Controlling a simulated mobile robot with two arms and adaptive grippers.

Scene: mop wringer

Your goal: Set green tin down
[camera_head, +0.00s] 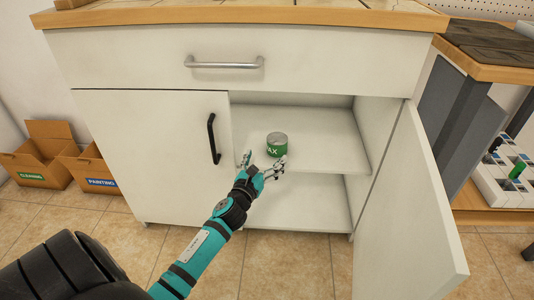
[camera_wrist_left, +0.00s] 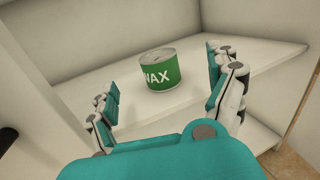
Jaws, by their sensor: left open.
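The green tin (camera_head: 277,145), labelled "WAX" with a grey top, stands upright on the upper shelf (camera_head: 320,151) inside the open cabinet. It also shows in the left wrist view (camera_wrist_left: 161,71), beyond the fingertips on the pale shelf (camera_wrist_left: 262,62). My left gripper (camera_head: 265,163) is open in front of the shelf's front edge, with the tin ahead of its two fingers. In the left wrist view the open fingers (camera_wrist_left: 166,96) stand apart on either side, with a gap around the tin. My right gripper is not in view.
The right cabinet door (camera_head: 412,215) hangs open, the left door (camera_head: 150,150) is closed. A lower shelf (camera_head: 300,205) is empty where visible. Two cardboard boxes, marked "CLEANING" (camera_head: 36,175) and "PAINTING" (camera_head: 98,182), sit at the left. A white tray (camera_head: 490,185) stands at the right.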

